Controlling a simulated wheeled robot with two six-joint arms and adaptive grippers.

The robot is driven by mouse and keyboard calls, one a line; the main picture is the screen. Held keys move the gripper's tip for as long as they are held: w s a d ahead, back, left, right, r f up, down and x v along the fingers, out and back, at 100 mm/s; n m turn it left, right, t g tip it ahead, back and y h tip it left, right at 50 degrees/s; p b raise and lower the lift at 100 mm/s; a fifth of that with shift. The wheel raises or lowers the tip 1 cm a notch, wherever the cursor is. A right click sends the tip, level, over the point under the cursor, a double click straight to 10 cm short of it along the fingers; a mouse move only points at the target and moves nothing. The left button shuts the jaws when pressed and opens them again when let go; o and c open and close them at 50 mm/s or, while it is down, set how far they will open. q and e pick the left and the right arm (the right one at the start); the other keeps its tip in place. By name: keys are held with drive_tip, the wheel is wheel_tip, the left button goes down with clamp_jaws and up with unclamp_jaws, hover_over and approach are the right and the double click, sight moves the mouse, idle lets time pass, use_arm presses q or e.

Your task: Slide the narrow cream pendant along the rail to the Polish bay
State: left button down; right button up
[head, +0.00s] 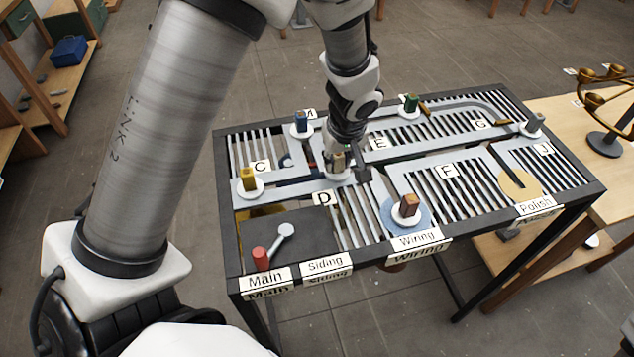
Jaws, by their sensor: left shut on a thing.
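My left gripper (347,172) comes down from the top and is shut on a small tan-cream block (338,160) on a white disc. The block stands in the rail slots of the grated table, between labels D and E. The gripper partly hides it, and whatever hangs below it is out of sight. The Polish bay is at the front right, with a tan round plate (518,184) and a dark slot above the Polish label (535,206). No block stands on that plate. My right gripper is not in view.
Other blocks on white discs stand along the rails: yellow (247,180), blue (301,122), green (410,103), grey (536,122) and brown (409,206), the last at the Wiring bay. A red-handled lever (261,258) is by Main. A brass candelabra (604,140) stands on the right table.

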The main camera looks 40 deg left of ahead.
use_arm(q)
drive_tip(key=w+d+p, duration=0.1)
drive_tip(key=w+p, duration=0.1)
drive_tip(key=w+d+p, duration=0.1)
drive_tip(key=shift+d+r, duration=0.25)
drive_tip(key=shift+d, duration=0.1)
drive_tip(key=w+d+p, duration=0.1)
drive_tip(key=w, duration=0.1)
drive_tip(key=w+d+p, duration=0.1)
drive_tip(key=w+d, duration=0.1)
drive_tip(key=shift+d+f, duration=0.1)
drive_tip(key=shift+f, duration=0.05)
drive_tip(key=w+d, duration=0.2)
drive_tip(key=w, duration=0.1)
drive_tip(key=w+d, duration=0.2)
drive_tip(key=d, duration=0.1)
drive_tip(key=shift+w+f, duration=0.2)
drive_tip(key=shift+w, duration=0.2)
drive_tip(key=shift+w+d+r, duration=0.1)
drive_tip(key=shift+w+d, duration=0.2)
